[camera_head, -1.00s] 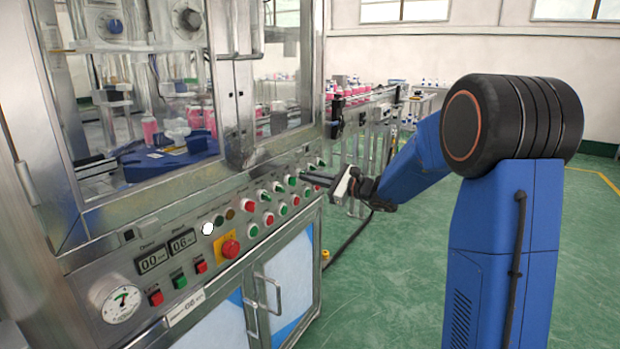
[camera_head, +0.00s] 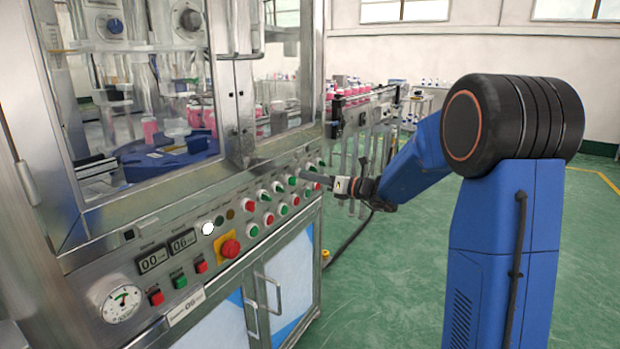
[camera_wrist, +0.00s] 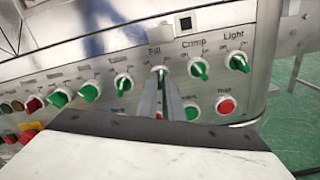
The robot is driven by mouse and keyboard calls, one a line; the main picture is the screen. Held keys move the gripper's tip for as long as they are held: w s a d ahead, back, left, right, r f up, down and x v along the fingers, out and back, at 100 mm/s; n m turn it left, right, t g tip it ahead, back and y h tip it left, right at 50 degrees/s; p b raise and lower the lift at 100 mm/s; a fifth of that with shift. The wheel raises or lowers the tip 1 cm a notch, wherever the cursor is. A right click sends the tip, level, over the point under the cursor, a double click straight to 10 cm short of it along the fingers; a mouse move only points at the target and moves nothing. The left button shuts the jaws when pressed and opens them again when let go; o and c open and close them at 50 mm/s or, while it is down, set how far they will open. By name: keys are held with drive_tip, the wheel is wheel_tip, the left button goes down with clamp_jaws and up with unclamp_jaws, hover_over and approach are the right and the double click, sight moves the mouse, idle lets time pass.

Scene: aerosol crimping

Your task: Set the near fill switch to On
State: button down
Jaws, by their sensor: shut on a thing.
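The fill switch (camera_wrist: 160,71), a knob under the label "Fill", is on the machine's sloping control panel in the wrist view. My gripper (camera_wrist: 166,88) is right in front of it, with its two narrow fingers shut on the knob. The fingers hide most of the knob, so its pointing direction cannot be told; a little green shows at the top. In the head view my gripper (camera_head: 306,177) reaches the right part of the panel from the right, and its fingertips cover the knob.
The Crimp switch (camera_wrist: 199,68) and Light switch (camera_wrist: 239,62) sit close on the right, with more green knobs on the left. The red Tail button (camera_wrist: 226,105) is below right. A red emergency button (camera_head: 230,248) is farther left. Green floor (camera_head: 400,290) is clear.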

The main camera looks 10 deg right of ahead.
drive_tip(key=shift+f+m, duration=0.1)
drive_tip(key=shift+m, duration=0.8)
drive_tip(key=c, duration=1.9)
unclamp_jaws()
drive_tip(key=shift+d, duration=0.1)
drive_tip(key=v, duration=1.7)
drive_tip(key=shift+s, duration=0.2)
drive_tip(key=shift+d, duration=0.1)
